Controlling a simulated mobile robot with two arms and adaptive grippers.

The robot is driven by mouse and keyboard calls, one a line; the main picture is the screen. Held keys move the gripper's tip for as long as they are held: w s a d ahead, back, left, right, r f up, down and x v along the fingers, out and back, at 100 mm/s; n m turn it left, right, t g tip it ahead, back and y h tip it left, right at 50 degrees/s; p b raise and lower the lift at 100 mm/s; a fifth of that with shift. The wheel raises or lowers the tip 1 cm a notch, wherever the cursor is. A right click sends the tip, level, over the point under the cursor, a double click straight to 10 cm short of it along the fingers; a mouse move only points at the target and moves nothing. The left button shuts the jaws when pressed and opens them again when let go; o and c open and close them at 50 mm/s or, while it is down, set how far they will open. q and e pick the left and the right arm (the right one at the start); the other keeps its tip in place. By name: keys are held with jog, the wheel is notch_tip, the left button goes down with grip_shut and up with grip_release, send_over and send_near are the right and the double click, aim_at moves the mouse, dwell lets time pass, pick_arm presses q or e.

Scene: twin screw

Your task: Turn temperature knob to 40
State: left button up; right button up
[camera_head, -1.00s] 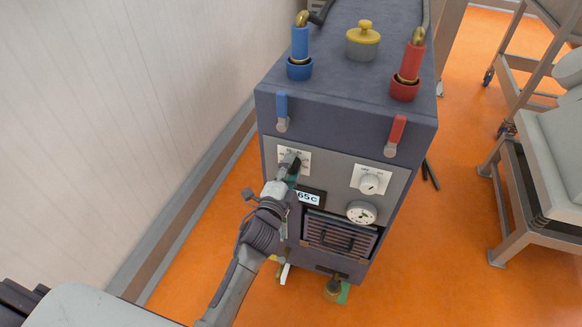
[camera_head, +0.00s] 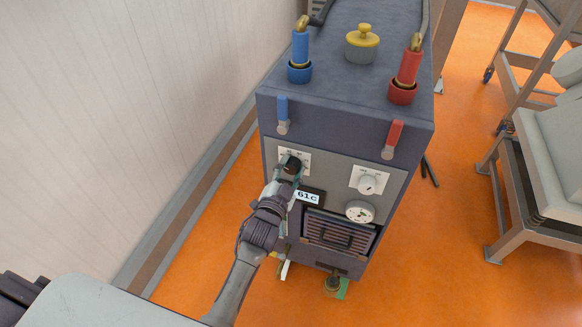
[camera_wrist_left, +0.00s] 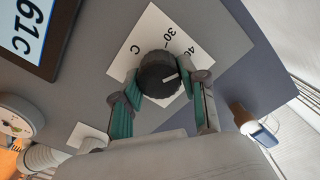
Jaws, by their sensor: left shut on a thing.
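The temperature knob (camera_wrist_left: 159,75) is black with a white pointer line, on a white dial plate (camera_wrist_left: 152,33) marked 30 and 40. In the left wrist view its pointer lies toward the lower right part of the plate, past the 40 marking. My left gripper (camera_wrist_left: 160,88) is shut on the knob, one finger on each side. My right gripper is not in view.
A second white knob (camera_head: 367,184) and a round gauge (camera_head: 359,212) sit right of the display. A vent with a handle (camera_head: 338,235) is below. Blue (camera_head: 282,113) and red (camera_head: 392,138) levers hang above the panel. A wall stands close on the left.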

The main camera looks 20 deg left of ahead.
pick_arm(q)
jog(key=shift+f, duration=0.15)
dwell(0.3)
jog(key=o, duration=1.1)
jog(key=shift+o, duration=0.2)
jog(key=s, duration=1.2)
jog(key=shift+a, duration=0.2)
jog(key=s+d+f+n+g, duration=0.1)
jog(key=s+f+g, duration=0.25)
jog(key=f, duration=0.65)
jog(key=s+f+n+g, duration=0.15)
jog(key=s+f, duration=0.35)
jog(key=f, duration=0.5)
jog(key=s+d+f+g, duration=0.1)
jog(key=s+f+g, duration=0.3)
jog(key=f, duration=0.6)
jog(key=s+a+f+g, duration=0.2)
jog(key=s+f, duration=0.3)
jog(key=s, duration=0.3)
jog(key=s+a+f+n+g+p, duration=0.1)
jog(key=s+a+f+g, duration=0.2)
jog(key=s, duration=0.6)
jog(key=s+a+f+n+g, duration=0.1)
jog(key=s+a+f+g, duration=0.2)
jog(key=s+f, duration=0.4)
jog(key=shift+s+y, duration=0.3)
jog(key=shift+s, duration=0.95)
